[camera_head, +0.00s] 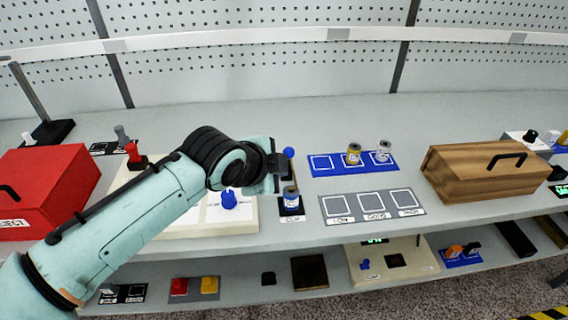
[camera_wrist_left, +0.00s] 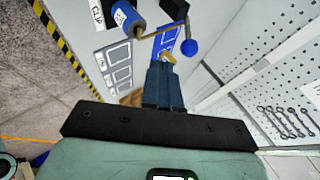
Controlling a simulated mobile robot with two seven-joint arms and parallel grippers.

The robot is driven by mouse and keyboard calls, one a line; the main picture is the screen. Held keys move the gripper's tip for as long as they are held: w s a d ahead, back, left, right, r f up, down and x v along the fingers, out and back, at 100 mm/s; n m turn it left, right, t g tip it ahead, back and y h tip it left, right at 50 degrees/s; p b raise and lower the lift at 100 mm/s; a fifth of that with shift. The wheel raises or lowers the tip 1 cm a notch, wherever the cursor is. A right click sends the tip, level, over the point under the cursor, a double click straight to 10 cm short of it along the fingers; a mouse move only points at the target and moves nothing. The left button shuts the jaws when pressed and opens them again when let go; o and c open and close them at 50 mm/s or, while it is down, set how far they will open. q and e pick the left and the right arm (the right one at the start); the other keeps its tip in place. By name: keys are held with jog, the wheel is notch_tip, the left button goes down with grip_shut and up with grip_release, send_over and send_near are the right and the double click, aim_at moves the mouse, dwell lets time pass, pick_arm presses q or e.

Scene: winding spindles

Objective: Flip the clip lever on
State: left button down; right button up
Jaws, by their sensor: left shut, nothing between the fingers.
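The clip (camera_head: 291,212) is a small dark base with a "CLIP" label, between the cream board and the grey tray. A blue-and-white spindle (camera_head: 290,197) stands on it and also shows in the left wrist view (camera_wrist_left: 125,20). The lever's round blue knob (camera_head: 288,152) shows just behind my gripper, and in the wrist view (camera_wrist_left: 188,47). My left gripper (camera_head: 279,166) is shut and empty, above and beside the clip. In the wrist view its fingertips (camera_wrist_left: 166,65) are close to the knob; contact cannot be told. The lever's lower part is partly hidden in the head view.
A blue tray (camera_head: 325,172) holds a yellow and a grey spindle. In front lies a grey tray (camera_head: 372,217) with three empty squares. A wooden box (camera_head: 470,175) stands right, a red box (camera_head: 50,180) left. A cream board (camera_head: 180,228) with a blue knob lies under my arm.

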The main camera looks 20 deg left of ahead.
pick_arm(q)
jog(key=v, duration=0.4)
jog(key=shift+s+d+f, duration=0.1)
jog(key=shift+s+f, duration=0.05)
jog(key=shift+s, duration=0.25)
pick_arm(e)
jog(key=shift+s+a+r, duration=0.2)
jog(key=shift+s+r, duration=0.15)
jog(key=shift+s, duration=0.1)
jog(key=shift+s, duration=0.1)
